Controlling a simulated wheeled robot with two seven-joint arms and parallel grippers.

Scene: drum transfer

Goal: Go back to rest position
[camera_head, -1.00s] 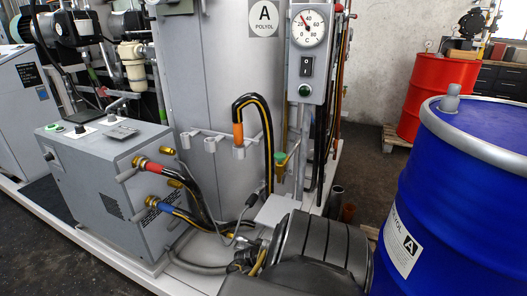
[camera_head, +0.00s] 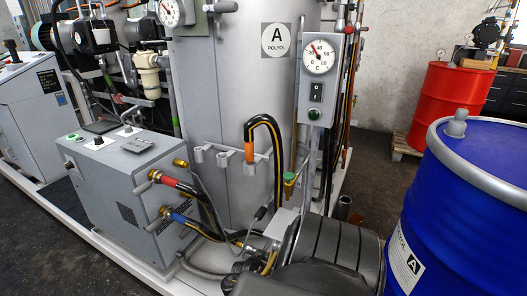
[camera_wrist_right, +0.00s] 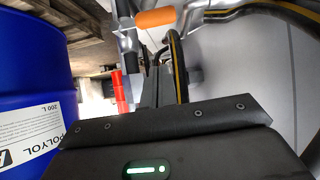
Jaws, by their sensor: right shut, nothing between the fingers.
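My right gripper (camera_head: 266,247) is low in the middle of the head view, in front of the grey tank's base. My dark arm partly hides it. In the right wrist view its fingers (camera_wrist_right: 158,88) are together with nothing between them. A black and yellow hose with an orange end (camera_head: 249,152) hangs on a holder at the tank, above the gripper and apart from it. The orange end also shows at the top of the right wrist view (camera_wrist_right: 156,18). My left gripper is not in view.
A blue drum (camera_head: 465,200) stands close on the right; it also shows in the right wrist view (camera_wrist_right: 32,75). A grey tank (camera_head: 230,90), a gauge post (camera_head: 320,75) and a grey pump box (camera_head: 110,185) surround the gripper. A red drum (camera_head: 440,105) is farther back.

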